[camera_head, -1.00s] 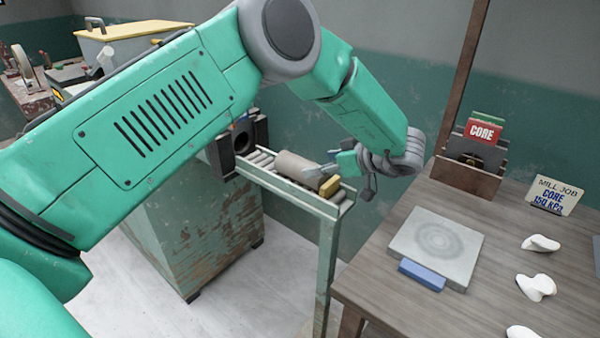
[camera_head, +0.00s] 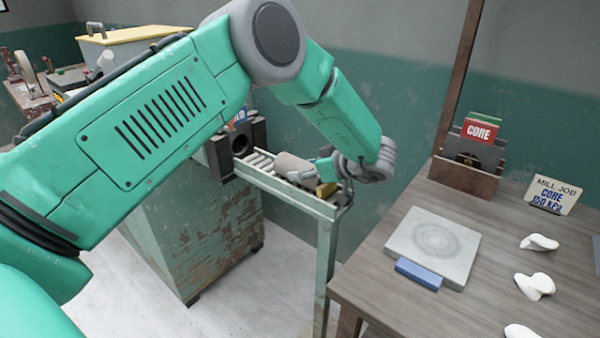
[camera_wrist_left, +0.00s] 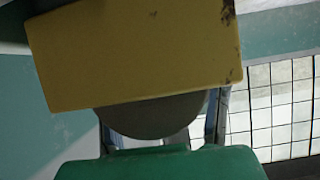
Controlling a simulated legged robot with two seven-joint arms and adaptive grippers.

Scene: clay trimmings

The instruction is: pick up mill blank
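The mill blank (camera_head: 292,163), a grey-brown clay cylinder, lies on the roller conveyor (camera_head: 262,166). My left gripper (camera_head: 308,175) is at the blank's near end, and the wrist partly covers that end. In the left wrist view the blank's rounded end (camera_wrist_left: 150,117) shows below a yellow block (camera_wrist_left: 140,50). The gripper's two fingers stand apart, one on each side of the blank. Whether they touch it is hard to tell. My right gripper is not in view.
A dark round opening (camera_head: 241,143) is at the far end. The wooden table (camera_head: 380,290) at right holds a grey slab (camera_head: 432,243), a blue block (camera_head: 419,274) and white lumps (camera_head: 534,286).

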